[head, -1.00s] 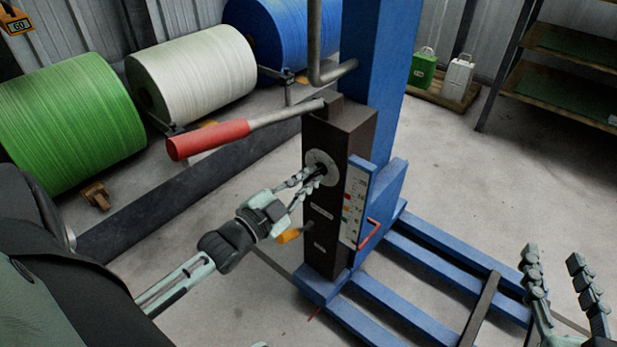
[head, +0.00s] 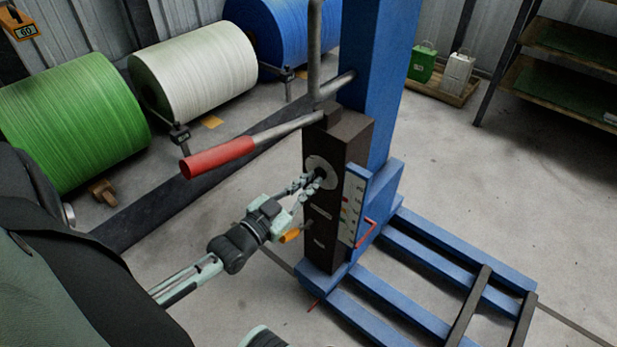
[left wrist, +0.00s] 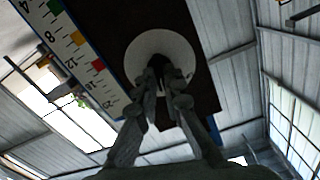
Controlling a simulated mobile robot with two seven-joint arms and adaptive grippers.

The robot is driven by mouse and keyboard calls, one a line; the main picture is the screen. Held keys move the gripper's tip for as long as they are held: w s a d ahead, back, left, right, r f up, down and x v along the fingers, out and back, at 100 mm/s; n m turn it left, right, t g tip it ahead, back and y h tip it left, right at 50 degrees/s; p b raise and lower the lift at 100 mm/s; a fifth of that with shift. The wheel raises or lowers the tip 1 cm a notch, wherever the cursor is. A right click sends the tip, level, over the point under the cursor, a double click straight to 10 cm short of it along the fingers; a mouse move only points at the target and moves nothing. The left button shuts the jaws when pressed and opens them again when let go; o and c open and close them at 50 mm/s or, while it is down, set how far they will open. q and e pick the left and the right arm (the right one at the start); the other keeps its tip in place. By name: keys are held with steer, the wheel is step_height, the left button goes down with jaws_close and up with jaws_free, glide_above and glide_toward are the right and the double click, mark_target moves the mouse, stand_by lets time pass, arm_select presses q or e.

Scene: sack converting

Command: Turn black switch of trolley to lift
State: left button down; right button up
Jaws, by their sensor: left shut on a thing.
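The trolley has a blue mast (head: 378,60) with a dark upright box (head: 350,135) in front. On the box's face is a round pale grey disc (head: 313,165) that carries the black switch. My left gripper (head: 316,181) reaches in from the left, its fingertips shut on the switch at the disc. The left wrist view shows the disc (left wrist: 140,48) close up, with the dark switch (left wrist: 158,64) between the fingertips (left wrist: 163,82). The fingers hide most of the switch, so its exact angle is unclear. My right gripper is out of view.
A red-handled lever (head: 217,158) sticks out left above the disc. An orange-tipped lever (head: 290,236) sits below my left gripper. A scale plate (head: 352,205) and red crank (head: 368,232) are at the right. Blue base legs (head: 450,248) extend right. Large rolls (head: 195,72) stand behind.

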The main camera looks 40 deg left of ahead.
arm_select(q)
steer(key=n+p, duration=0.4)
steer(key=n, duration=0.3)
steer(key=shift+r, duration=0.1)
steer(key=shift+n+p, duration=0.35)
steer(key=shift+n, duration=2.05)
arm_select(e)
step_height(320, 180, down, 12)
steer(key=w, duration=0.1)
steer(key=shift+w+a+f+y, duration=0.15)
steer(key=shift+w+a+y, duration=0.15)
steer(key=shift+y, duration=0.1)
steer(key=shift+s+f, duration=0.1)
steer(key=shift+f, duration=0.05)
arm_select(q)
steer(key=c, duration=1.7)
jaws_free()
steer(key=shift+o, duration=0.3)
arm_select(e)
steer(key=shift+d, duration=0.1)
arm_select(q)
steer(key=s+a, duration=0.1)
steer(key=s, duration=1.1)
